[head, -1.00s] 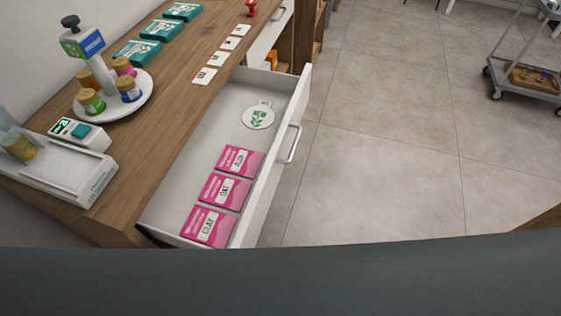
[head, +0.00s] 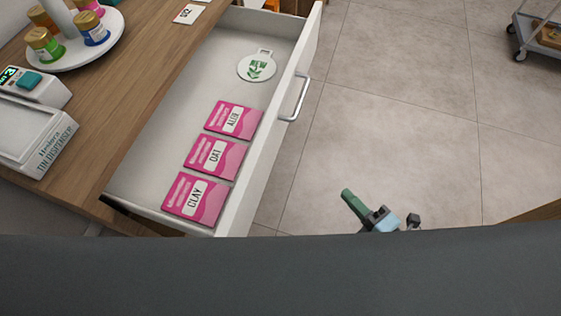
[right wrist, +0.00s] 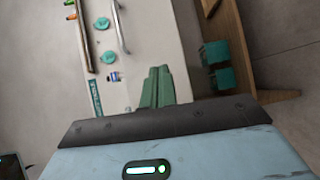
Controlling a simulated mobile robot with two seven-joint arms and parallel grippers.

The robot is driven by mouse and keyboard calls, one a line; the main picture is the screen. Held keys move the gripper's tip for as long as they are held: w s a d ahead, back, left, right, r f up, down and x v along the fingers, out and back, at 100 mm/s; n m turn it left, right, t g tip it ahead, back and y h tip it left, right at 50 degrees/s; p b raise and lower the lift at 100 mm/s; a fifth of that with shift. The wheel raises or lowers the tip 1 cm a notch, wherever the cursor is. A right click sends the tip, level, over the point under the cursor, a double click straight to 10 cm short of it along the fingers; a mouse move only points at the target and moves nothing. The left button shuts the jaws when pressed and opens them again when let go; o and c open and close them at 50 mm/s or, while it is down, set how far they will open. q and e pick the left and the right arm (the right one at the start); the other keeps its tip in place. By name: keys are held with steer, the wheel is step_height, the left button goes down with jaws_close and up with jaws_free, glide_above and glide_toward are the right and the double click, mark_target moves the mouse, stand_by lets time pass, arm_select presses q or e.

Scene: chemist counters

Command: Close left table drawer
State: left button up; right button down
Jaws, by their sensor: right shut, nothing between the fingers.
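The white drawer (head: 262,130) is pulled far out of the wooden table (head: 118,92). A silver bar handle (head: 295,99) is on its front, facing right. Inside lie three pink packets, marked CLAY (head: 195,198), OAT (head: 212,157) and ALOE (head: 233,119), and a round white tag (head: 257,67) with a green print. My right gripper (head: 347,194), with green fingers, is over the floor to the right of the drawer, apart from it. It is shut and empty; its fingers also show in the right wrist view (right wrist: 157,84). My left gripper is not in view.
On the tabletop stand a round white stand (head: 105,42) with jars and a tin dispenser (head: 35,135). Bare floor (head: 400,110) lies right of the drawer. A grey trolley (head: 522,30) is at the far right. The right wrist view shows teal boxes (right wrist: 218,65) on wood.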

steer(key=w+n+g+y+b, duration=0.1)
steer(key=n+g+y+b, duration=0.1)
steer(key=n, duration=0.6)
steer(key=w+a+n+g+y+b, duration=0.1)
steer(key=n+g+y+b, duration=0.2)
steer(key=n, duration=0.5)
steer(key=w+a+r+n+g+y+b, duration=0.1)
steer(key=w+n+g+y+b, duration=0.1)
steer(key=n, duration=0.7)
steer(key=shift+w+a+g+y, duration=0.1)
steer(key=shift+g+y, duration=0.2)
steer(key=shift+g, duration=0.3)
steer(key=shift+a, duration=0.1)
steer(key=p, duration=0.2)
glide_toward(268, 161)
steer(key=x, duration=0.6)
steer(key=shift+a+r, duration=0.2)
steer(key=shift+a, duration=0.2)
steer(key=shift+a, duration=0.1)
